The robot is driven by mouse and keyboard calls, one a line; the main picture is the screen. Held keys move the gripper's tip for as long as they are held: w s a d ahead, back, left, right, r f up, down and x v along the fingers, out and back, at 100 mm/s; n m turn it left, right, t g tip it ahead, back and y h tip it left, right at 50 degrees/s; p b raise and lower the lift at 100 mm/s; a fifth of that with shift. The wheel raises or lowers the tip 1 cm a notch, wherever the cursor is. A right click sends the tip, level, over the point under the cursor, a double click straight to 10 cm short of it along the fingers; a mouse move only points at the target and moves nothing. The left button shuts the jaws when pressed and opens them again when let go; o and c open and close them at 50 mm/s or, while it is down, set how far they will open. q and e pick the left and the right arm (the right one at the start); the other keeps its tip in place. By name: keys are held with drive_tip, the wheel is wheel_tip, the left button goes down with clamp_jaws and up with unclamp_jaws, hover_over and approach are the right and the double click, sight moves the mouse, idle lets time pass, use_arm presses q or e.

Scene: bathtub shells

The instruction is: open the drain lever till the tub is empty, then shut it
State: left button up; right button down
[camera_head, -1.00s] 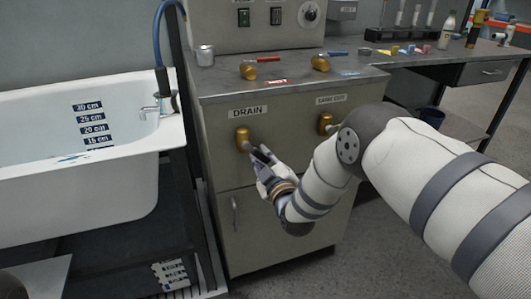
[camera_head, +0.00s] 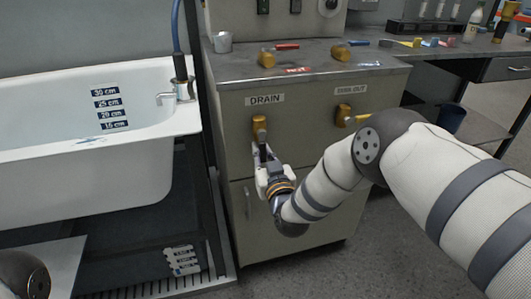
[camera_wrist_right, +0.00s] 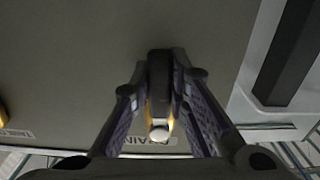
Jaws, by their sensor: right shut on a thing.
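The brass drain valve (camera_head: 259,127) is on the cabinet front under the DRAIN label (camera_head: 265,99). Its dark lever (camera_wrist_right: 159,80) points down from the valve in the head view. My right gripper (camera_head: 264,160) is just below the valve, shut on this lever; in the wrist view the fingers flank it. The tub (camera_head: 150,128) is at the left, with a depth scale (camera_head: 110,108) marked from 30 cm to 15 cm showing. I cannot clearly tell the water level; a small blue and white patch (camera_head: 90,141) shows at the near rim. My left gripper is not in view.
A dark post (camera_head: 205,140) stands between tub and cabinet.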

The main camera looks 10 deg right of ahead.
drive_tip(key=shift+a, duration=0.1)
idle(0.5)
drive_tip(key=c, duration=1.5)
unclamp_jaws()
drive_tip(key=s, duration=1.2)
drive_tip(key=shift+d, duration=0.2)
